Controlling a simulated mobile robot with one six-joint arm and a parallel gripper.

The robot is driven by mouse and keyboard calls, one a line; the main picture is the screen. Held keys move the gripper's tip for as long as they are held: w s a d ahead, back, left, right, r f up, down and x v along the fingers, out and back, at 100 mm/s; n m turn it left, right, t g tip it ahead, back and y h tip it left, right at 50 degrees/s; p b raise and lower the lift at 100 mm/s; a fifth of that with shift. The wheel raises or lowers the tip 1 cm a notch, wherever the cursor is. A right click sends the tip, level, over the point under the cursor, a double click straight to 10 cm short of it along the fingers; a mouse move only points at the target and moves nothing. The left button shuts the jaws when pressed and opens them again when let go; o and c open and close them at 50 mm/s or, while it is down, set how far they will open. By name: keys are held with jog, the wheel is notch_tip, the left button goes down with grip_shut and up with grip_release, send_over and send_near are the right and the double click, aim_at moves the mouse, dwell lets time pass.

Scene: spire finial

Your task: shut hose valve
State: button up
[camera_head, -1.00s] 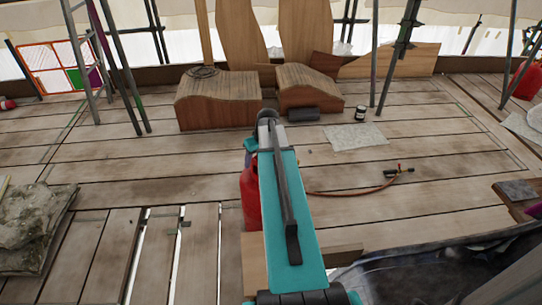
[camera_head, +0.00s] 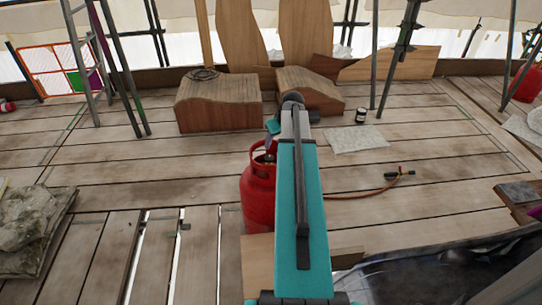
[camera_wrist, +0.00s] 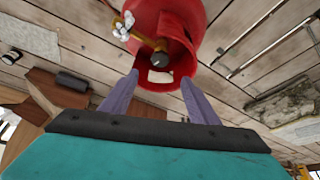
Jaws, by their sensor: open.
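A red gas cylinder (camera_head: 258,195) stands upright on the planks, left of my arm in the head view. Its red collar and top fill the upper middle of the wrist view (camera_wrist: 178,20). Inside the collar is a brass-coloured fitting with a dark round end (camera_wrist: 160,59). A pale, lobed handwheel (camera_wrist: 123,25) sits beside it. My gripper (camera_wrist: 160,88) is open and empty, its two fingers apart below the collar opening in the wrist view. I cannot tell its exact distance from the valve. An orange-red hose (camera_head: 350,196) runs right from behind my arm to a torch (camera_head: 399,174).
Wooden blocks (camera_head: 218,102) stand behind the cylinder. A dark tin (camera_head: 360,115) and a grey mat (camera_head: 357,139) lie to the right. Stone slabs (camera_head: 35,225) lie at left, and scaffold poles (camera_head: 398,55) rise at the back. Open planks surround the cylinder.

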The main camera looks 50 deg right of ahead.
aim_at(269, 158)
jog(key=x, duration=1.3)
jog(key=shift+f, duration=0.15)
jog(key=shift+c, duration=0.3)
